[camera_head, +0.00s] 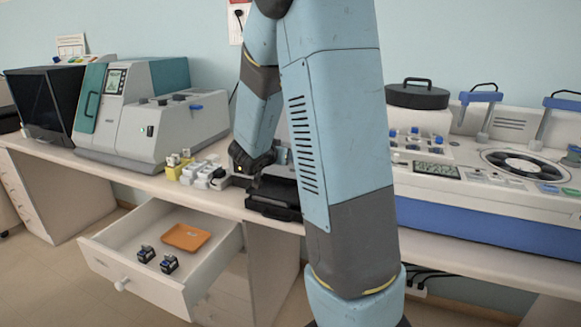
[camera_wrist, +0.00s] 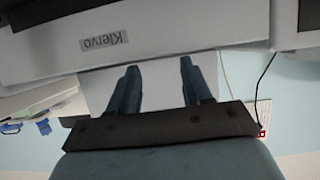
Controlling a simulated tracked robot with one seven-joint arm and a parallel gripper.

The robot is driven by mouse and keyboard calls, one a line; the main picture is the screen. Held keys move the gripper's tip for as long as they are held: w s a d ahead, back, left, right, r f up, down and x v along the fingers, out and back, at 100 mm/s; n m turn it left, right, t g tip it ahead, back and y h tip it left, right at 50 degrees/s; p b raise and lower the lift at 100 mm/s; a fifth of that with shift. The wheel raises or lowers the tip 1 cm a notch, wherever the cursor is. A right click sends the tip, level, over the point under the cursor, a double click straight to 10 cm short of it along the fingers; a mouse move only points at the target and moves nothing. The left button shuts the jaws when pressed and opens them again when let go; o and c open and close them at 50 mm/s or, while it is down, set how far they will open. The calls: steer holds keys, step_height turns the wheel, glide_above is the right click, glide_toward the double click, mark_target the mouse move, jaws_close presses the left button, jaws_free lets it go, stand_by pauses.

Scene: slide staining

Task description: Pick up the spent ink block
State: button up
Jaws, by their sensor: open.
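Two small dark blocks with blue and pale parts, one left block (camera_head: 146,254) and one right block (camera_head: 169,263), sit in the open white drawer (camera_head: 128,273); they look like ink blocks. I cannot tell whether either is the spent one. My gripper (camera_head: 246,166) is over the counter by a low black device (camera_head: 272,201), above and apart from the drawer. In the wrist view my gripper (camera_wrist: 160,84) shows two separated dark blue fingers with nothing between them. A pale grey casing labelled Klervo (camera_wrist: 105,42) is upside down beyond the fingertips.
An orange tray (camera_head: 186,237) lies in the drawer behind the blocks. Yellow and white small boxes (camera_head: 196,172) crowd the counter left of my gripper. A large grey-teal machine (camera_head: 150,122) stands further left. My arm hides part of the counter.

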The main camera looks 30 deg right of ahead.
steer(key=shift+x, duration=3.2)
steer(key=shift+s+f, duration=0.15)
steer(key=shift+s, duration=0.05)
steer(key=c, duration=0.8)
